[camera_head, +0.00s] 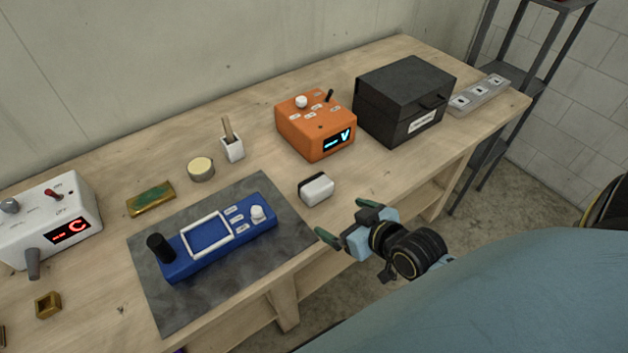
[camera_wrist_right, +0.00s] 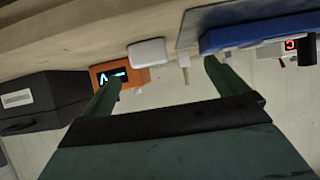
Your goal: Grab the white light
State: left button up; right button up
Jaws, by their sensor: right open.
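The white light (camera_head: 317,189) looks like a small rounded white block with a dark back edge. It lies on the workbench just right of the grey mat; it also shows in the right wrist view (camera_wrist_right: 147,52), between and beyond the fingertips. My right gripper (camera_head: 343,219) is open and empty at the bench's front edge, in front of the light and apart from it. Its two green fingers also show in the right wrist view (camera_wrist_right: 163,72). My left gripper is not in view.
A blue device (camera_head: 218,236) lies on the grey mat (camera_head: 160,308) left of the light. An orange box (camera_head: 316,127) and a black case (camera_head: 404,98) stand behind it. A white device (camera_head: 48,222) stands far left. Bare wood surrounds the light's front and right.

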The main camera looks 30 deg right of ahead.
aim_at(317, 184)
jog(key=shift+w+d+r+t, duration=0.3)
jog(key=shift+w+d+t, duration=0.3)
jog(key=shift+d, duration=0.25)
jog(key=shift+w+d+r, duration=0.1)
jog(key=shift+w+d, duration=0.1)
jog(key=shift+w, duration=0.05)
jog(key=shift+m, duration=0.3)
jog(key=x, duration=0.7)
jog(key=shift+w+d, duration=0.1)
jog(key=shift+w, duration=0.15)
jog(key=shift+d+r+x, duration=0.15)
jog(key=shift+r+x, duration=0.05)
jog(key=shift+x, duration=1.2)
jog(key=shift+d+r+x, duration=0.1)
jog(key=shift+r+x, duration=0.05)
jog(key=shift+x, duration=1.2)
jog(key=shift+w+a, duration=0.1)
jog(key=shift+w, duration=0.05)
jog(key=c, duration=1.1)
jog(key=shift+r, duration=0.1)
jog(key=shift+c, duration=0.2)
